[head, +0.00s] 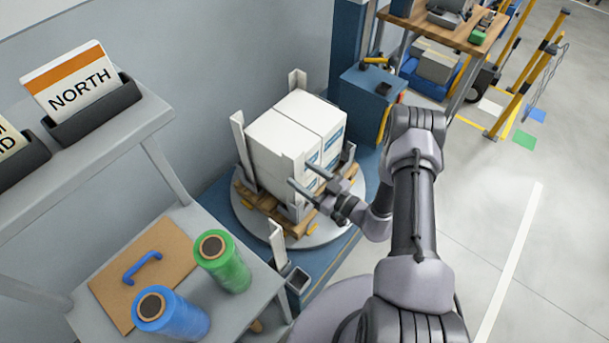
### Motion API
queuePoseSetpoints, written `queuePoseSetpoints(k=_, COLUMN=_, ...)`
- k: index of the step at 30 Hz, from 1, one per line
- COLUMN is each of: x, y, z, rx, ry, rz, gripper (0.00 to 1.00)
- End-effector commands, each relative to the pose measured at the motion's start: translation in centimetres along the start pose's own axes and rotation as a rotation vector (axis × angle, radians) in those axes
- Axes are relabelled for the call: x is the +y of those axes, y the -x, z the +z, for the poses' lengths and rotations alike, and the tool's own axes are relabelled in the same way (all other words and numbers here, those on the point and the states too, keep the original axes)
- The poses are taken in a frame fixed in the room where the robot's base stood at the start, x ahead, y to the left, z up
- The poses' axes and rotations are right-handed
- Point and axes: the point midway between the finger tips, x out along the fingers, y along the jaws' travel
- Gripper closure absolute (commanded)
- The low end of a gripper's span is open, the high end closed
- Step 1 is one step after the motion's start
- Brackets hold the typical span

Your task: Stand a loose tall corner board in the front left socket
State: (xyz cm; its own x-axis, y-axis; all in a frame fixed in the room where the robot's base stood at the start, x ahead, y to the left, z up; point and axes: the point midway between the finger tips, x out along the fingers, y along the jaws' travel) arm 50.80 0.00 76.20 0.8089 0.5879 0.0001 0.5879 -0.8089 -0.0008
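White stacked cartons (282,139) stand on a wooden pallet (262,199) on a round turntable (244,211). Pale upright corner boards stand at the stack's left corner (240,142), back corner (297,80) and right corner (347,151). Another pale board (294,168) shows at the near corner, partly behind my gripper. One more pale board (278,245) stands lower, beside a small dark square holder (298,280). My gripper (304,175) is at the stack's near corner with its fingers spread apart. Whether they touch the near board cannot be told. The sockets are mostly hidden.
A grey shelf unit at left holds a blue stretch roll (172,316), a green roll (222,262), and a brown board (143,270) with a blue handle. A blue cabinet (372,100) stands behind the stack. A wooden-topped bench (455,30) is farther back. Open floor lies at right.

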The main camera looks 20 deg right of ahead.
Motion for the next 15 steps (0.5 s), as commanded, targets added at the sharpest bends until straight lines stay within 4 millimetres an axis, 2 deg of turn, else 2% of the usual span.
queuePoseSetpoints(k=7, x=0.1, y=0.3, z=-0.5, rx=0.000, ry=-0.001, rz=0.002, gripper=0.37)
queuePoseSetpoints(k=11, x=0.2, y=3.0, z=-0.6, rx=-0.001, ry=-0.003, rz=0.007, gripper=0.37)
queuePoseSetpoints(k=15, x=0.2, y=7.0, z=-0.6, rx=0.000, ry=-0.003, rz=0.008, gripper=0.37)
